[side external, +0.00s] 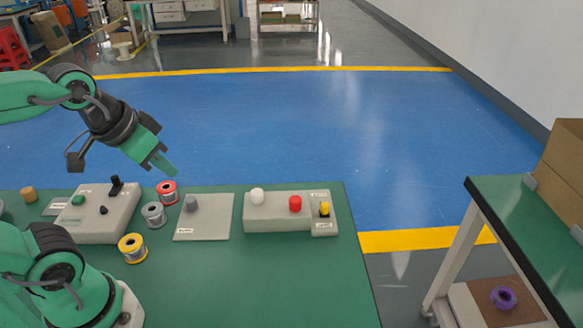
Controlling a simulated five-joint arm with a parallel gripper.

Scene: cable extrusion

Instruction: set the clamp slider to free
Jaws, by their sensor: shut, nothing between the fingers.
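My gripper (167,167) is shut and empty. It points down to the right, in the air above the back left of the green table. I cannot read which control is the clamp slider. A flat grey plate (215,225) carries a grey knob (191,203) near its back left, and a small label at its front left. To its right, a small grey plate (324,230) carries a yellow and black knob (324,209), with small labels behind and in front of the knob. My gripper is apart from both knobs, closer to the grey one.
A grey box (297,222) bears a white knob (257,196) and a red knob (295,204). A left box (125,213) has a black lever (116,186) and green button (78,200). Red (167,193), grey (153,215) and yellow (132,248) spools stand nearby. The table's front right is clear.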

